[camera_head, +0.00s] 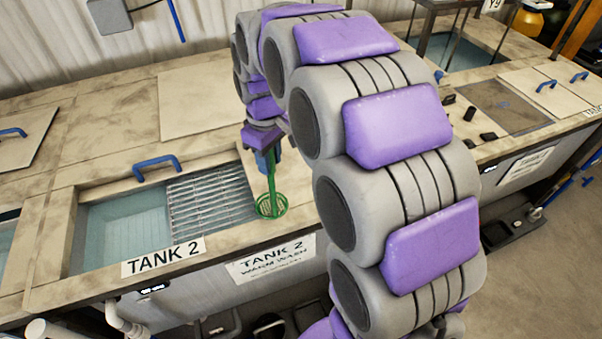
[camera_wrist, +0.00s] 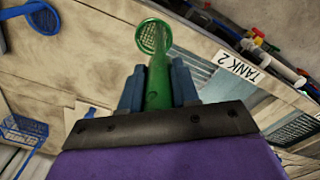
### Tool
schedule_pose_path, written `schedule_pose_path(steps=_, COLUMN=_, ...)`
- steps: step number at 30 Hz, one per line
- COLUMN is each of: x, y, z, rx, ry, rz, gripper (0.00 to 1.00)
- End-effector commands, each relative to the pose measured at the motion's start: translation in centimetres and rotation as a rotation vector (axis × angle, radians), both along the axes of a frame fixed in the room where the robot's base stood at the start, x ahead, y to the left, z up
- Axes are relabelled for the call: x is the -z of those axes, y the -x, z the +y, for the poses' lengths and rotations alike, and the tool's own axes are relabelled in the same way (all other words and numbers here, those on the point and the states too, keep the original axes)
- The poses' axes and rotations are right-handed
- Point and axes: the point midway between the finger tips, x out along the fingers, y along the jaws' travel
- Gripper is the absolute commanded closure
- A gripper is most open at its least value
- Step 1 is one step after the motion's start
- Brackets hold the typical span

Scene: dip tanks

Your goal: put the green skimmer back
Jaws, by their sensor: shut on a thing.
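The green skimmer (camera_head: 271,206) hangs down from my gripper (camera_head: 265,160) in the head view, with its round mesh basket lowest, over the counter just right of the tank 2 grating. In the wrist view the green skimmer (camera_wrist: 155,45) points away from me, its handle between the two blue fingers of my gripper (camera_wrist: 158,85). My gripper is shut on the handle. The head view does not show clearly whether the basket touches the counter. The upper handle end is hidden by my gripper.
Tank 2 (camera_head: 125,225) holds water, with a metal grating (camera_head: 210,200) over its right part. A blue handle (camera_head: 158,166) stands behind it. A blue wire basket (camera_wrist: 22,131) and several coloured tools (camera_wrist: 270,45) show in the wrist view. My arm covers the middle of the head view.

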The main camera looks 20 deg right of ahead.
Motion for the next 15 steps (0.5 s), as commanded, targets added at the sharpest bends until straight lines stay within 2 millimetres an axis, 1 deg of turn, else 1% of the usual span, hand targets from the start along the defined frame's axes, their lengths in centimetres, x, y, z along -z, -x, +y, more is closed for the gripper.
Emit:
schedule_pose_path(steps=2, x=-0.1, y=-0.1, z=0.1, rx=0.0, ry=0.002, rz=-0.002, gripper=1.0)
schedule_pose_path(steps=5, x=0.0, y=-0.5, z=-0.6, rx=0.001, ry=0.004, rz=-0.002, gripper=1.0)
schedule_pose_path(steps=8, x=0.2, y=-1.4, z=-1.9, rx=0.003, ry=0.005, rz=0.0, gripper=1.0)
schedule_pose_path(steps=11, x=0.4, y=-2.4, z=-3.7, rx=0.003, ry=0.003, rz=0.001, gripper=1.0)
schedule_pose_path(steps=15, x=0.8, y=-3.9, z=-6.7, rx=0.005, ry=0.001, rz=0.002, gripper=1.0)
